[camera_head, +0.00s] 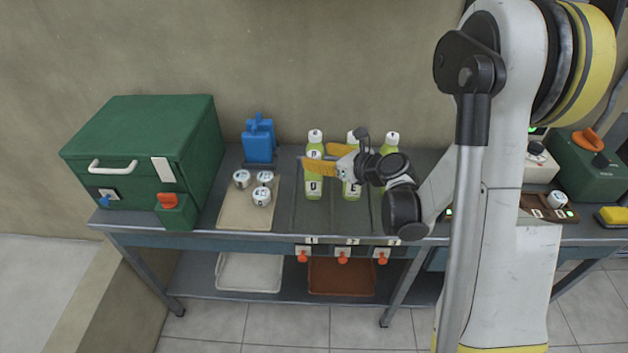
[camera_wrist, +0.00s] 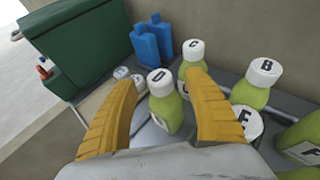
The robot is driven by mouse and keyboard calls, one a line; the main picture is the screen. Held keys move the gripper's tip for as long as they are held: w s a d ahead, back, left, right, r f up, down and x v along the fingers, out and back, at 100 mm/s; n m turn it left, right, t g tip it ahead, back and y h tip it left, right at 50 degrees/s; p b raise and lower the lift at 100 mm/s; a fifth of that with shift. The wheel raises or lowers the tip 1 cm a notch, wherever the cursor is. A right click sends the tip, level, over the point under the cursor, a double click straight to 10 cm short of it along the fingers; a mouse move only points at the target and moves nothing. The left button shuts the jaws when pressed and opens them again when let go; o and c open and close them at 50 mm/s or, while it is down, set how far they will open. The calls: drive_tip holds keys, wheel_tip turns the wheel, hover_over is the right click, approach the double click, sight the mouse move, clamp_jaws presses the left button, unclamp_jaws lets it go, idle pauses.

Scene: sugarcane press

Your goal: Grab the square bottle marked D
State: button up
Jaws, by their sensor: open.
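The bottle marked D (camera_wrist: 166,112) is yellow-green with a white cap bearing a black D. It stands upright between the two yellow fingers of my gripper (camera_wrist: 161,82) in the wrist view, with its lower body partly hidden. In the head view my gripper (camera_head: 316,156) is open and crosses in front of the bottles' upper parts from the right. I cannot tell whether the fingers touch the bottle.
Bottle C (camera_wrist: 193,52) stands close behind D, near the right fingertip. Bottle B (camera_wrist: 262,72) and another bottle (camera_wrist: 247,122) stand to the right. A green box (camera_head: 145,150), blue containers (camera_head: 258,143) and a tan tray (camera_head: 236,217) with small white cups are left.

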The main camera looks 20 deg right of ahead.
drive_tip(key=x, duration=0.2)
drive_tip(key=shift+w+a+f, duration=0.15)
drive_tip(key=shift+w+a, duration=0.05)
drive_tip(key=shift+w, duration=0.1)
drive_tip(key=shift+s, duration=0.1)
clamp_jaws()
